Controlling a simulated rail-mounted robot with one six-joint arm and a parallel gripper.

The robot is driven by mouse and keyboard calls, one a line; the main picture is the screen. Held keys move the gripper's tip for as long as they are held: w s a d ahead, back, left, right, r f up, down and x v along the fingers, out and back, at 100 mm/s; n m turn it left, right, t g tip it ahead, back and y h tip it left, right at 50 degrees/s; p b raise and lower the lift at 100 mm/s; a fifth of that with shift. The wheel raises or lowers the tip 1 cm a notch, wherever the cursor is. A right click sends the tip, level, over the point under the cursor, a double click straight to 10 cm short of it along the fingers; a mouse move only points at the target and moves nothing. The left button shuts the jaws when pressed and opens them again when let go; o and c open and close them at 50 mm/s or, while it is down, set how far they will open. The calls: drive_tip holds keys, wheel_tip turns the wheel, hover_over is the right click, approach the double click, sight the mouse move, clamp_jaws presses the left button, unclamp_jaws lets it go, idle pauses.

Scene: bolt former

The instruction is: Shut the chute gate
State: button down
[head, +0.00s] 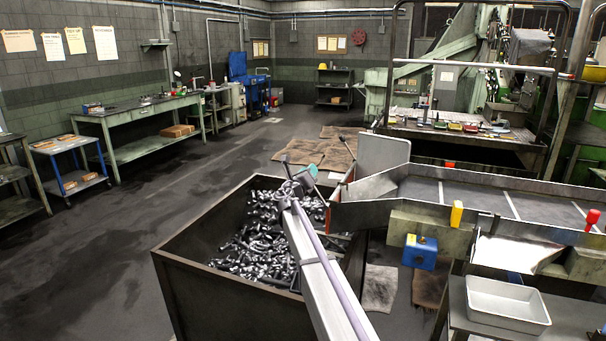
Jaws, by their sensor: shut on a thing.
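The metal chute (425,188) comes in from the right, and its left end hangs over the bin's right edge. A flat grey plate (380,155) stands upright at the chute's far left side; I cannot tell if it is the gate. My arm reaches up from the bottom, and my gripper (308,176) is over the bin, just left of the chute mouth. It is shut on a small part there, seemingly the chute gate's handle. The wrist hides most of the grip, and the gate's exact position is unclear.
A dark steel bin (225,294) full of bolts stands below my gripper. A white tray (507,304) is at the lower right.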

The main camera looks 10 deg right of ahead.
drive_tip(key=shift+a, duration=0.1)
drive_tip(key=c, duration=0.9)
unclamp_jaws()
drive_tip(key=shift+w+f, duration=0.1)
drive_tip(key=b+v, duration=0.2)
drive_tip(key=v, duration=0.9)
